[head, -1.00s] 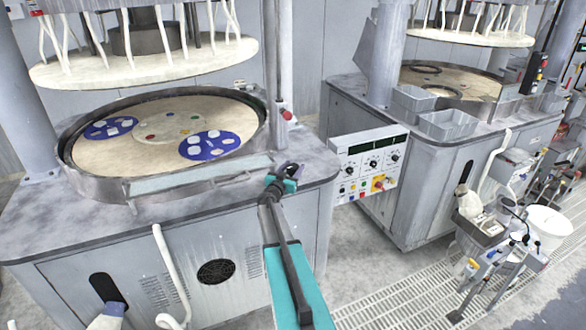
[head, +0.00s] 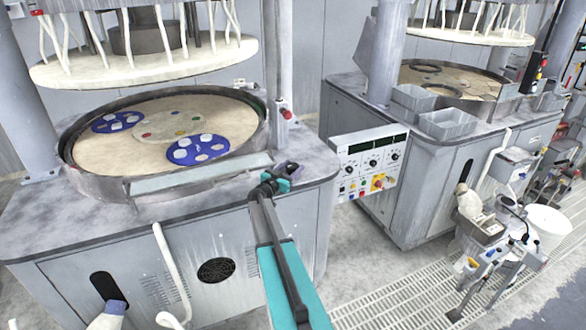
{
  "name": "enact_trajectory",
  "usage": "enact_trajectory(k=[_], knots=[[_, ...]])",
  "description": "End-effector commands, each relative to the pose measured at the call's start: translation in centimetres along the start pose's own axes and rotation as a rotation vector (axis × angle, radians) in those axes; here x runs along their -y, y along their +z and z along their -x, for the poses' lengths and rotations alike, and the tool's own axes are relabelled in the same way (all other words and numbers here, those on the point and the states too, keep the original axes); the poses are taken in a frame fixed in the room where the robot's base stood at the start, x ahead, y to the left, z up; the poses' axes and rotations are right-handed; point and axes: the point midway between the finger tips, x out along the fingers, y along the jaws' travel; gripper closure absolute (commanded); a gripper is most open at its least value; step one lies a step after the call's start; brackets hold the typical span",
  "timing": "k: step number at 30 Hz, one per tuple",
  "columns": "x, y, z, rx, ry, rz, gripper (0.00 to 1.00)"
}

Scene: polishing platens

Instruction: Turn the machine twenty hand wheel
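My gripper (head: 284,173), with dark fingertips and a teal body, is low in front of the near machine's right front corner. It covers part of the worktop edge in the picture. Its fingers are small and dark, so I cannot tell if they are open or shut. The near machine (head: 100,222) has a round platen (head: 105,160) with blue discs (head: 197,148) on it. I cannot make out a hand wheel or a number twenty. A small red knob (head: 287,115) shows on the post behind my gripper.
A control panel (head: 369,162) with knobs and buttons stands right of my gripper. A second machine (head: 430,185) with grey bins (head: 447,122) is behind it. A cart (head: 492,245) and white bucket (head: 547,228) stand right, by a floor grating (head: 410,290).

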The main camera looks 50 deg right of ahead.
Motion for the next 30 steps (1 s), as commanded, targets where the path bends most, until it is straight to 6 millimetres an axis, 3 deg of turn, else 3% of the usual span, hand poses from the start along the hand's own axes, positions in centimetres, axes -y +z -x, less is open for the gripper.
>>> enact_trajectory(k=[2, 17, 30], knots=[[0.0, 0.1, 0.1, 0.0, -0.001, 0.001, 0.35], [-0.2, -0.1, 0.4, -0.003, 0.003, 0.001, 0.35], [-0.3, 0.1, 4.8, -0.002, 0.002, 0.0, 0.35]])
